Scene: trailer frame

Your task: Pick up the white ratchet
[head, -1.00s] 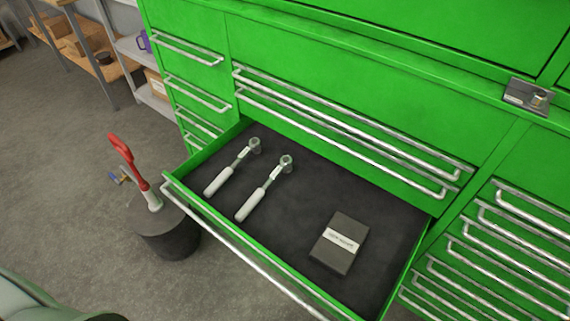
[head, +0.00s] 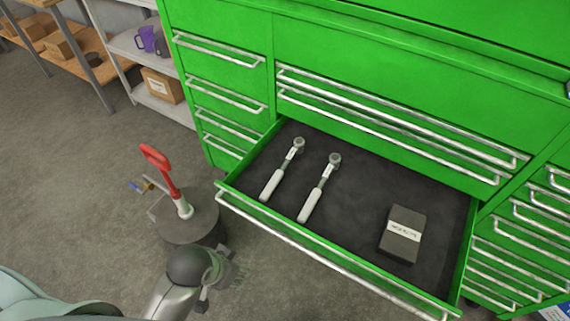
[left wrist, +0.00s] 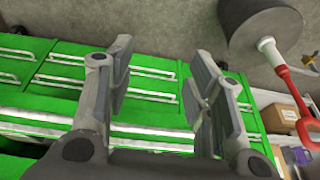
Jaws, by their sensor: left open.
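Two ratchets with white handles and silver heads lie side by side in the open drawer in the head view, the left ratchet (head: 282,170) and the right ratchet (head: 319,188). Both lie with their heads toward the back of the drawer. My left gripper (head: 232,268) is low in front of the drawer's left front corner, outside it and apart from both ratchets. In the left wrist view its fingers (left wrist: 160,95) are open with nothing between them. No ratchet shows clearly in that view. My right gripper is not in view.
The open drawer (head: 350,254) has a dark liner and a dark box (head: 402,235) at its right. A dark cylindrical stand (head: 190,218) with a red-handled tool (head: 160,165) stands left of the drawer. Shelves (head: 125,45) stand at the back left.

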